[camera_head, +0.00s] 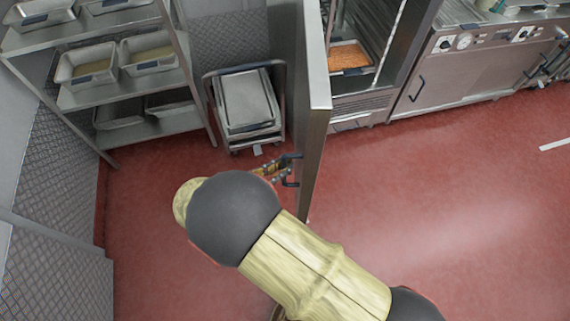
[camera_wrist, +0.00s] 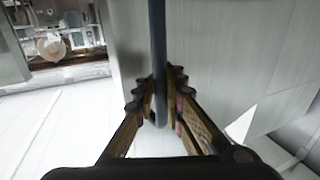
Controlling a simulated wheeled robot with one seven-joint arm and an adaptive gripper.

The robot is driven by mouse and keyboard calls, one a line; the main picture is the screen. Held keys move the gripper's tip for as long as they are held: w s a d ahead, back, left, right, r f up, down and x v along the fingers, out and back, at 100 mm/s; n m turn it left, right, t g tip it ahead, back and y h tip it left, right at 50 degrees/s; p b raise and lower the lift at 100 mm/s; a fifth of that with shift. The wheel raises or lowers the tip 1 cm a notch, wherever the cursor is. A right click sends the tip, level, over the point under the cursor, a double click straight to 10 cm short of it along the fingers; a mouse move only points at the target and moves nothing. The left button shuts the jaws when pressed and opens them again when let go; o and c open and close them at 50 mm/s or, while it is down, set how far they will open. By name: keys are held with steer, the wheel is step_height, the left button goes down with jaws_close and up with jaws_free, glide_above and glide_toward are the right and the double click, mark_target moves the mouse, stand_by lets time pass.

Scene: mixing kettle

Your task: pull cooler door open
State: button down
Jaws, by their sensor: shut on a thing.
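The cooler door (camera_head: 314,80) is a tall steel panel standing open, swung well out from the cooler (camera_head: 362,55), whose inside shows to its right. My gripper (camera_head: 287,170) is at the door's outer face on the left side. In the wrist view my gripper (camera_wrist: 160,95) has its fingers on both sides of the dark bar handle (camera_wrist: 158,45), shut on it. The door's steel face (camera_wrist: 230,50) lies behind the handle. In the head view the handle is mostly hidden by the fingers.
A cart with stacked trays (camera_head: 247,105) stands behind my gripper, to the left of the door. A steel rack with pans (camera_head: 120,65) is at the back left. An orange-filled pan (camera_head: 348,57) sits inside the cooler. The red floor (camera_head: 450,190) to the right is clear.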

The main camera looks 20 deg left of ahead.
steer(key=shift+s+d+f, duration=0.15)
steer(key=shift+d, duration=0.05)
steer(key=c, duration=2.1)
jaws_free()
steer(key=shift+s, duration=0.1)
steer(key=shift+o, duration=1)
steer(key=shift+a, duration=0.1)
steer(key=shift+r, duration=0.2)
